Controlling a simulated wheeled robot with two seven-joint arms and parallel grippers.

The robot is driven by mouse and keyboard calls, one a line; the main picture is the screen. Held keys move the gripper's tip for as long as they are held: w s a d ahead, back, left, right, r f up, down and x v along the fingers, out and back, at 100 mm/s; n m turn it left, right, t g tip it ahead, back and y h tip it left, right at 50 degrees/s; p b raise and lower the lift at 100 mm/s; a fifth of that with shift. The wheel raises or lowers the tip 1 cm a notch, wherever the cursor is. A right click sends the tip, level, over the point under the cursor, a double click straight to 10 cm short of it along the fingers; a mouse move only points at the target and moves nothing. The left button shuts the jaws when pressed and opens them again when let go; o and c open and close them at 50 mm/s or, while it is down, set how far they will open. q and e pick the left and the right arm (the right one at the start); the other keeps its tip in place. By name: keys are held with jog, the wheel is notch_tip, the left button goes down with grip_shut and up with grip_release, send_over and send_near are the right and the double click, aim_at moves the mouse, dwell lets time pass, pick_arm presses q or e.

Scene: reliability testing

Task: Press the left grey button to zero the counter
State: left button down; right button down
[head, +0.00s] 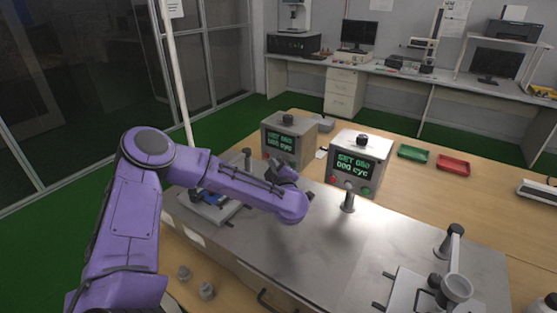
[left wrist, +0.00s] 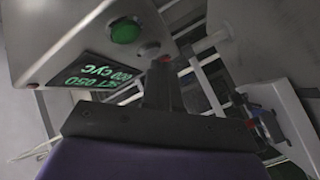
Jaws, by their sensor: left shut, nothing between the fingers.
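Two counter boxes stand on the bench: a grey-brown one (head: 296,150) at left and a white one (head: 376,150) to its right. Both displays read "SET 050" and "000 cyc". My left gripper (head: 287,171) is shut and empty, close in front of the left box and partly hidden by my purple wrist. In the left wrist view the shut fingers (left wrist: 163,78) are near a counter face with a green button (left wrist: 125,31) and a small grey button (left wrist: 151,48). I cannot tell whether the fingertips touch it. My right gripper is out of view.
A metal plate (head: 300,245) covers the front bench. A grey crank-like fixture (head: 455,270) stands at right, and another fixture (head: 215,205) is under my left arm. Green (head: 412,153) and red (head: 453,165) trays lie at back right. Two small grey knobs (head: 207,291) lie at front left.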

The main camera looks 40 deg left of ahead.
pick_arm(q)
jog(key=shift+s, duration=0.45)
jog(key=s+p, duration=0.2)
jog(key=s, duration=0.1)
jog(key=s+p, duration=0.1)
jog(key=s, duration=0.1)
jog(key=shift+d+p, duration=0.35)
jog(key=shift+p, duration=0.05)
dwell(0.6)
